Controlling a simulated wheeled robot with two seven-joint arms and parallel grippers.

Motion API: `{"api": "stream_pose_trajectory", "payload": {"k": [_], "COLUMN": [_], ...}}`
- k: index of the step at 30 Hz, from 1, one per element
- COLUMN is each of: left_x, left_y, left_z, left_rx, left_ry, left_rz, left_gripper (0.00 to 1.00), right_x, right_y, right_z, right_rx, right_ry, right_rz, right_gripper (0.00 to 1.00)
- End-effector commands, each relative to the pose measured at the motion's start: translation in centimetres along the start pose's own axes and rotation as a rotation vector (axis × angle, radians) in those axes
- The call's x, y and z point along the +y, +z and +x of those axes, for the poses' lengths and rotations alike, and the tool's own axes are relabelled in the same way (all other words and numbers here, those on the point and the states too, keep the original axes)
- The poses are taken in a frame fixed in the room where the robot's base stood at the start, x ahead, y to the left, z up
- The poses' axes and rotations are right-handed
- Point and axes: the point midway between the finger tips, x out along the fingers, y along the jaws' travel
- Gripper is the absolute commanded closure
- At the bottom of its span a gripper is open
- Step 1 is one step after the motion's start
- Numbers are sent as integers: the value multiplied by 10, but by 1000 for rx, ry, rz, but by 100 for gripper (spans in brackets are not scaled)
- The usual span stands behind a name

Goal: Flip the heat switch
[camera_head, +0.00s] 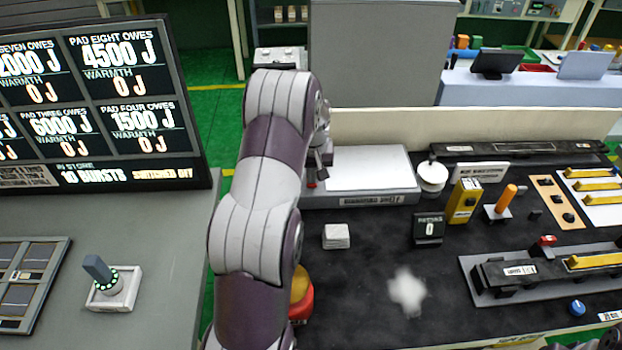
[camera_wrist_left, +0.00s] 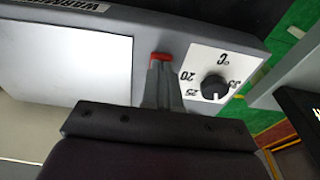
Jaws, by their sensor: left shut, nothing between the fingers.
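The warming shelf (camera_head: 362,172) has a white top and a grey frame, and its edge also shows in the wrist view (camera_wrist_left: 150,25). A small red piece (camera_wrist_left: 160,57) sits at the shelf's edge, right at my left fingertips; I cannot tell whether they touch it. My left gripper (camera_wrist_left: 161,72) is shut with nothing held, pointing at that edge. In the head view it (camera_head: 322,172) is partly behind my arm, at the shelf's left end. A black dial (camera_wrist_left: 215,87) on a white °C plate is beside the fingers. My right gripper is not clearly visible.
A scoreboard screen (camera_head: 95,105) at left reads "switched off".

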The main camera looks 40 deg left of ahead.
Motion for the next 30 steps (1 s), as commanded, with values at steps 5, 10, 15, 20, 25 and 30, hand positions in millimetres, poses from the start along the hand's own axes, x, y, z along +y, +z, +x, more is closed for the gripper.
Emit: {"api": "stream_pose_trajectory", "payload": {"k": [5,10,15,20,25,30], "left_x": [0,0,0,0,0,0], "left_y": [0,1,1,0,-3,-5], "left_z": [3,6,8,2,-17,-35], "left_rx": [0,0,0,0,1,0], "left_ry": [0,0,0,0,0,0], "left_rz": [0,0,0,0,0,0], "left_gripper": [100,100,100,100,100,100], "right_x": [0,0,0,0,0,0], "right_y": [0,0,1,0,-2,-4], "right_z": [2,3,5,-1,-16,-32], "right_rx": [0,0,0,0,0,0], "right_ry": [0,0,0,0,0,0], "right_rz": [0,0,0,0,0,0], "right_gripper": [100,100,100,100,100,100]}}
